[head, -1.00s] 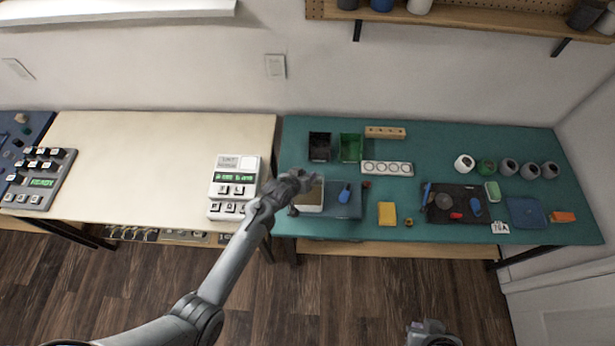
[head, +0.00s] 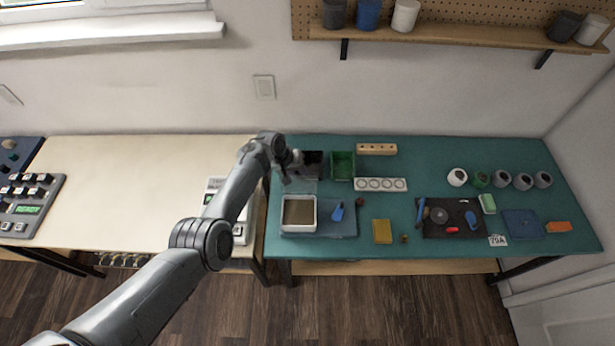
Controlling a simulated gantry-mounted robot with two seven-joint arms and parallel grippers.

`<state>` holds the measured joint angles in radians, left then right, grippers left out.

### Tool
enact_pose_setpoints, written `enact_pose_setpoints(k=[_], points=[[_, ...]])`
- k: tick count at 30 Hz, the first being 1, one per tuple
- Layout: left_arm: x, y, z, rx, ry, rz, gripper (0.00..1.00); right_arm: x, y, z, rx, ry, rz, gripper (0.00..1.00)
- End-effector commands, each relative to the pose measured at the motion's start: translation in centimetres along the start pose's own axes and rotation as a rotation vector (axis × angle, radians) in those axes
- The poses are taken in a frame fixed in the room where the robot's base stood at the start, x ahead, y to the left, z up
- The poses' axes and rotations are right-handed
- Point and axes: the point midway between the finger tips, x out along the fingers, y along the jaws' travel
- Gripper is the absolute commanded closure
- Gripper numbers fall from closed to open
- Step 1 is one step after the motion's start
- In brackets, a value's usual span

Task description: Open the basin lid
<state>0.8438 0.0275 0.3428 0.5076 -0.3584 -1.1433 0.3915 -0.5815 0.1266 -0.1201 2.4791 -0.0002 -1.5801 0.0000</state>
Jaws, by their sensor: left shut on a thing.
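The basin (head: 285,226) is a white-rimmed square tray at the left of the teal bench. Its top is uncovered and a brownish inside shows. A pale, see-through panel, which looks like the basin lid (head: 303,187), is just behind the basin's back edge. My left gripper (head: 288,173) is behind and above the basin, beside the black bin. It is shut on what looks like the lid's edge; the fingertips are small and partly hidden by the wrist. My right gripper is out of view.
A black bin (head: 314,158) and a green bin (head: 343,173) stand behind the basin. A blue mat (head: 345,228) with a blue tool (head: 338,211) is right of it. A white tester (head: 240,228) stands left, partly behind my left arm.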

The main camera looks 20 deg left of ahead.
Motion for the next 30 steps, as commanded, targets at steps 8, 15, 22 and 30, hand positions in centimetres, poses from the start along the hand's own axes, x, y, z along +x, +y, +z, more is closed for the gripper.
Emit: enact_pose_setpoints(k=[8,15,22,30], points=[[-0.09,-1.26,-0.44,-0.015,0.01,-0.002,1.0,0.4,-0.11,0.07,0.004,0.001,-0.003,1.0],[-0.12,-1.41,-0.48,-0.018,0.011,-0.003,1.0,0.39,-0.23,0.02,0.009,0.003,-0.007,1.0],[-0.1,-1.45,-0.46,-0.018,0.011,-0.003,0.69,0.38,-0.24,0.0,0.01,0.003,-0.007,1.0],[-0.16,-1.38,-0.47,-0.017,0.01,-0.003,0.52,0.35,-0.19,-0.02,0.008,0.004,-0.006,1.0]])
